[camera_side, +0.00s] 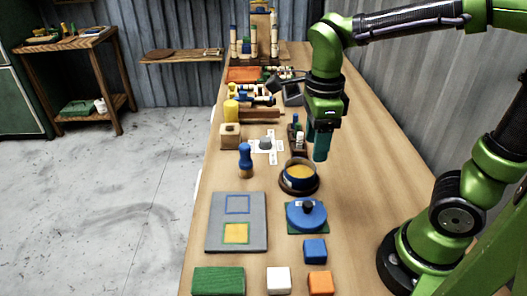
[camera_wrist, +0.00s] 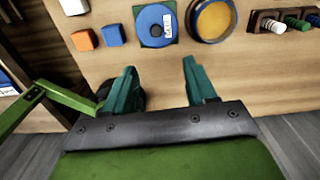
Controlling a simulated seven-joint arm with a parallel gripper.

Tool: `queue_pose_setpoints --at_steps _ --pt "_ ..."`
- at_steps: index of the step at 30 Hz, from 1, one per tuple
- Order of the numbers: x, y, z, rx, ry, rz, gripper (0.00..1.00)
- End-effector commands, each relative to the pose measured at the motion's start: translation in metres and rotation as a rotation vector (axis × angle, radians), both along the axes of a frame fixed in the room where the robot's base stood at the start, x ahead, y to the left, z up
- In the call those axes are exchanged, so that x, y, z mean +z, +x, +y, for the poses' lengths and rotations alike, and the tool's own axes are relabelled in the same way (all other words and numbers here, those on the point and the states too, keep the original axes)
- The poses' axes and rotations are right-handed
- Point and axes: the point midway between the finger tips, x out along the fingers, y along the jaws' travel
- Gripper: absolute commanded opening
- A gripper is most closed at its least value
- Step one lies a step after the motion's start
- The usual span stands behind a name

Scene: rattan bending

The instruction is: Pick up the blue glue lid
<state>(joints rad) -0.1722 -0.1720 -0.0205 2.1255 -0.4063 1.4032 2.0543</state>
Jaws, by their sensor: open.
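The blue glue lid (camera_side: 306,215) is a round blue disc with a dark knob, lying on a green square pad (camera_side: 292,230). In the wrist view the blue lid (camera_wrist: 156,25) shows at the top centre with a white label on it. The glue pot (camera_side: 299,175) stands just behind the lid, uncovered, with yellow-orange glue inside; it also shows in the wrist view (camera_wrist: 211,18). My gripper (camera_side: 320,150) is above the table, behind and right of the pot, apart from the lid. In the wrist view its teal fingers (camera_wrist: 158,80) are spread and empty.
A blue cube (camera_side: 315,250), an orange cube (camera_side: 320,282) and a white cube (camera_side: 278,280) lie in front of the lid. A grey board (camera_side: 215,240) lies left. A blue-handled tool (camera_side: 246,160) and small bottles (camera_side: 298,137) stand near the pot. The right table strip is clear.

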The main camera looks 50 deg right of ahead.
Motion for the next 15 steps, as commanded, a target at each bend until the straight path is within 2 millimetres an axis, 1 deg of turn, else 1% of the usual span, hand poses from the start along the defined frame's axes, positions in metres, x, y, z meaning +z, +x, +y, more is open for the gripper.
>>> queue_pose_setpoints --at_steps 2,5,15 --pt "-0.002 -0.001 0.0 -0.045 0.001 0.005 0.56" --pt "-0.013 -0.001 0.0 -0.06 0.001 0.008 0.56" --pt "-0.085 -0.002 0.001 -0.057 0.001 0.01 0.56"
